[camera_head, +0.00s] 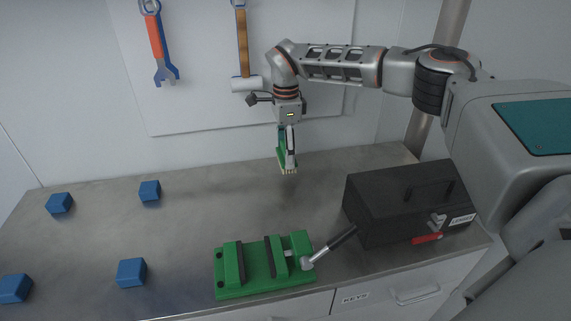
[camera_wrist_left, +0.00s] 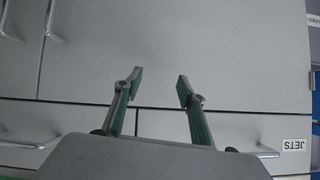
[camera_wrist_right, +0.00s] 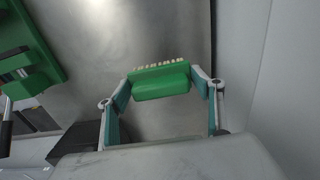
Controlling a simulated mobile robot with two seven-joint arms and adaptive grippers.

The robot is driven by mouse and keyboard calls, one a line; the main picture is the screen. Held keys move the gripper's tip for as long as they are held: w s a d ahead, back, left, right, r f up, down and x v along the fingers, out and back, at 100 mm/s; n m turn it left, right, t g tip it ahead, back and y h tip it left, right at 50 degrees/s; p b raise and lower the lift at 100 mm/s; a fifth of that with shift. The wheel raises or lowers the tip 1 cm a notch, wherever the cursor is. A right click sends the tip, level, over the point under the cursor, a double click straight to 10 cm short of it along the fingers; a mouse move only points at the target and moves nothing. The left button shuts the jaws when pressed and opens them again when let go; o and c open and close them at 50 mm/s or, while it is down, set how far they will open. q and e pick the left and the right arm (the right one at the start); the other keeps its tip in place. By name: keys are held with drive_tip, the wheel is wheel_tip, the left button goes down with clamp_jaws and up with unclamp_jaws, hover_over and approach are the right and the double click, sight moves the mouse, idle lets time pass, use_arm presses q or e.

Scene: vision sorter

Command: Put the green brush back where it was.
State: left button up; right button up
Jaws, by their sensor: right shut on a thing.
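The green brush (camera_head: 282,154) hangs from my right gripper (camera_head: 287,150) above the back of the metal workbench, bristles pointing down. In the right wrist view the brush (camera_wrist_right: 160,82) sits between the two fingertips of my right gripper (camera_wrist_right: 160,86), with its pale bristles on the far side. The gripper is shut on it, and the brush is clear of the bench. My left gripper (camera_wrist_left: 160,84) is open and empty, in front of grey cabinet doors and drawers; it is not in the head view.
A green vise (camera_head: 230,290) stands at the bench's front, next to a black toolbox (camera_head: 375,205) on the right. Several blue blocks (camera_head: 131,271) lie on the left. A wrench (camera_head: 160,45) and a hammer (camera_head: 242,45) hang on the wall board (camera_head: 200,110). The bench's middle is clear.

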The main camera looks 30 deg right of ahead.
drive_tip(key=shift+f, duration=2.5)
drive_tip(key=o, duration=1.2)
drive_tip(key=shift+c, duration=0.2)
wheel_tip(320, 180, up, 12)
drive_tip(key=shift+r, duration=0.1)
